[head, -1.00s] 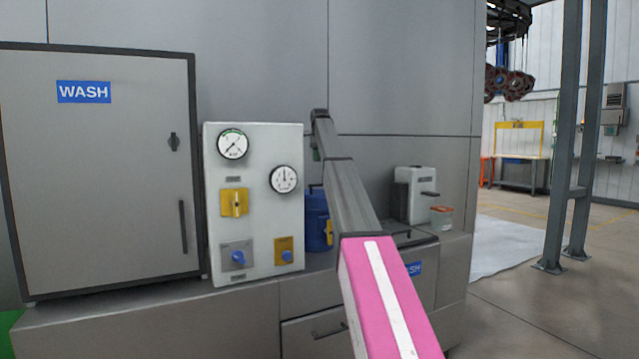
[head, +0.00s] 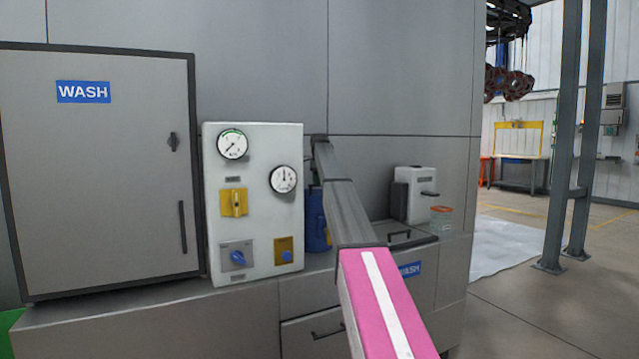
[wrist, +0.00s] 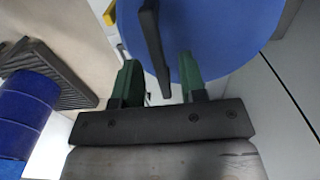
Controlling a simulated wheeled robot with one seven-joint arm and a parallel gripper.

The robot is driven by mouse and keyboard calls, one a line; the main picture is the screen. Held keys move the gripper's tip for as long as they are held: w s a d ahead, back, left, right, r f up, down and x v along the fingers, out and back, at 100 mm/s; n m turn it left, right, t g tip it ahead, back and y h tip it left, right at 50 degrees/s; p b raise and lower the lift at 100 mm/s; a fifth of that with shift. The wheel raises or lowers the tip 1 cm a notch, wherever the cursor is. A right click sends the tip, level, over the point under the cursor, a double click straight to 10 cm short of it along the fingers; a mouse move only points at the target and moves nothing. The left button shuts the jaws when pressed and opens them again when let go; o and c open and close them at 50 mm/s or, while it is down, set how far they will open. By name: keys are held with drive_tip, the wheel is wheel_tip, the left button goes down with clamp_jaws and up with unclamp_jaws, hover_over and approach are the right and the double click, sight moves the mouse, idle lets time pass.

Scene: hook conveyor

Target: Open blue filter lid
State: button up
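The blue filter (head: 315,222) stands on the ledge behind the gauge panel, partly hidden by the panel and my arm. Its lid top is hidden in the head view. In the wrist view the round blue lid (wrist: 225,35) fills the upper right, with a dark bar handle (wrist: 154,45) across its left part. My gripper (wrist: 160,62) is open, its two green fingers apart at the lid's near edge. The handle's end lies between the fingers in the picture; I cannot tell whether they touch it.
The gauge panel (head: 253,205) stands close left of the filter, and the grey machine wall (head: 400,80) rises behind. A white canister (head: 412,192) and a small clear tub (head: 441,217) stand right. A blue drum (wrist: 25,108) and a dark ribbed piece (wrist: 50,68) show in the wrist view.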

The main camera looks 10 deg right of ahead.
clamp_jaws()
drive_tip(key=shift+w+r, duration=0.1)
drive_tip(key=shift+r, duration=0.05)
